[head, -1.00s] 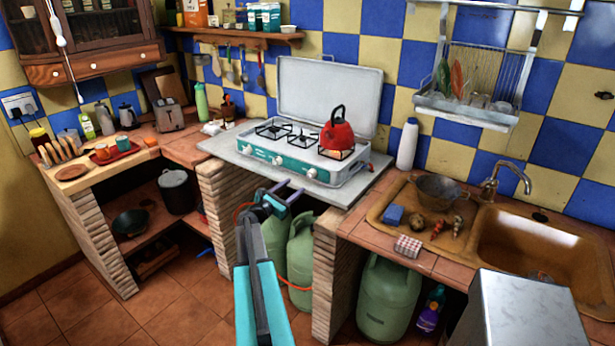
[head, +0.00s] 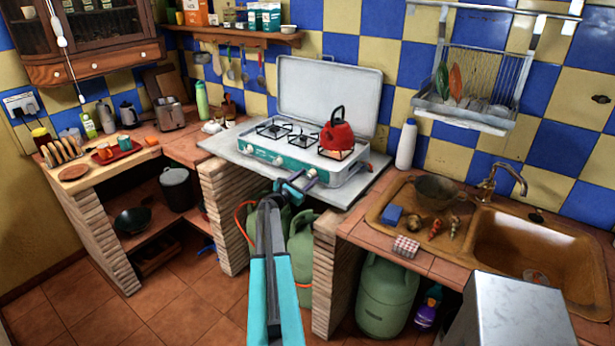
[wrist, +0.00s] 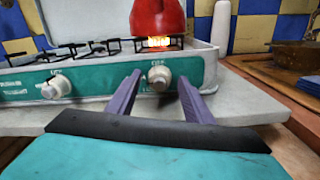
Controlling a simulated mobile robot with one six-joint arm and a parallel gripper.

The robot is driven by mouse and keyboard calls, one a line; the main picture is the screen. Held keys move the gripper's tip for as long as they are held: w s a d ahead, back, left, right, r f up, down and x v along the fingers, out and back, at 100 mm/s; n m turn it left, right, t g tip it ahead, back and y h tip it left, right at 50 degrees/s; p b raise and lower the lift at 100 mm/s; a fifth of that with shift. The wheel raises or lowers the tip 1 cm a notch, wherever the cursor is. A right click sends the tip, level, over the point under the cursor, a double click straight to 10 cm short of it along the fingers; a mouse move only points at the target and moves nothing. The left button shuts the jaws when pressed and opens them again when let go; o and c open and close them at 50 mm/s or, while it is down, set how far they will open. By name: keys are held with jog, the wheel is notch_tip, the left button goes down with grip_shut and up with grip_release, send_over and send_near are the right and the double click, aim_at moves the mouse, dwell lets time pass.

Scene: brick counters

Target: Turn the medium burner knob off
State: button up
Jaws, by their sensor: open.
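The camping stove (head: 262,155) with a teal front stands on the grey slab. A red kettle (head: 337,132) sits on its right burner, where an orange flame (wrist: 158,42) glows in the wrist view. The rightmost knob (wrist: 159,78) is white and round, and another knob (wrist: 55,88) is to its left. My gripper (head: 302,180) is open at the stove's front right. In the wrist view its two purple fingers (wrist: 160,85) stand either side of the rightmost knob, with visible gaps. Whether the tips reach past the knob's face I cannot tell.
The grey slab (head: 225,146) juts out below the stove. Brick pillars and green gas bottles (head: 385,290) are under the counter. A white bottle (head: 406,145) and a sink (head: 530,245) are to the right. The stove's lid (head: 328,95) stands open behind.

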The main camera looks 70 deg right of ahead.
jog(key=shift+s+d, duration=0.1)
jog(key=shift+d, duration=0.15)
jog(key=c, duration=1)
jog(key=shift+c, duration=0.2)
